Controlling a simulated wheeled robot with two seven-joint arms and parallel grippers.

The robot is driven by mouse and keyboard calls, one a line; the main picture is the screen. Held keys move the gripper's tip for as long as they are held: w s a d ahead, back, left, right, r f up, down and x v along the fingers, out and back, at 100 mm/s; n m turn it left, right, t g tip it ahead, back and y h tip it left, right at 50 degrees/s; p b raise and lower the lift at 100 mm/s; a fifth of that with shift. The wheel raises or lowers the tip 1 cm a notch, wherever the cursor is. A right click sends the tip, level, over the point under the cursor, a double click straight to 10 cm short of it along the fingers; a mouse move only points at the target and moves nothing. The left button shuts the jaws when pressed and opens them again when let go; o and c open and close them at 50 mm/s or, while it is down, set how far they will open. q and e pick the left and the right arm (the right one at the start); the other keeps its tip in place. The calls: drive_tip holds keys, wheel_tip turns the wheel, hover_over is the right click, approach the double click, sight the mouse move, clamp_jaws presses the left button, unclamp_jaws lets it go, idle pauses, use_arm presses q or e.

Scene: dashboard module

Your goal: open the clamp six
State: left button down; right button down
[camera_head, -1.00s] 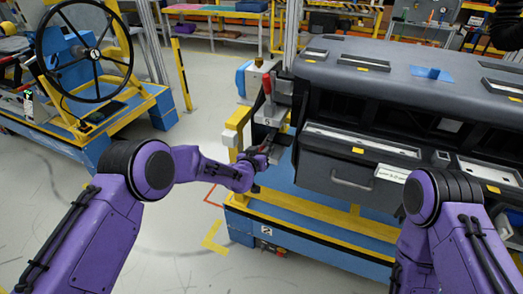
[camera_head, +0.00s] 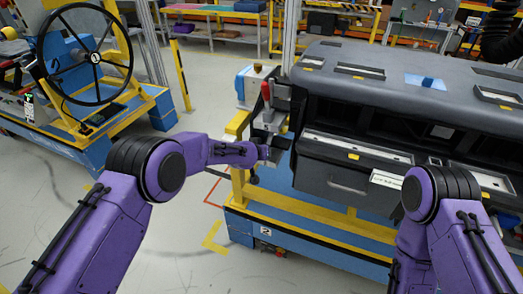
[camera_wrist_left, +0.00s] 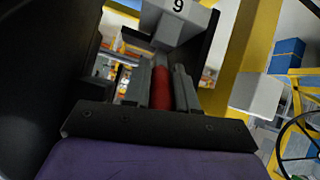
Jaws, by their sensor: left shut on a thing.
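My left gripper (camera_wrist_left: 164,88) is shut on a red clamp handle (camera_wrist_left: 161,90) in the left wrist view. Past it is a grey clamp block (camera_wrist_left: 178,22) with a figure that reads as 9 in this picture, which may be turned over.
The dark dashboard module (camera_head: 400,100) fills the right side, on a blue and yellow cart (camera_head: 310,215). A yellow post (camera_head: 238,124) stands close to my left gripper. A steering wheel (camera_head: 83,50) on another cart is at the left. The floor between the carts is clear.

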use_arm(q)
drive_tip(key=c, duration=0.9)
unclamp_jaws()
drive_tip(key=b+v, duration=0.1)
drive_tip(key=v, duration=0.9)
drive_tip(key=shift+s+b, duration=0.2)
drive_tip(key=shift+b, duration=0.1)
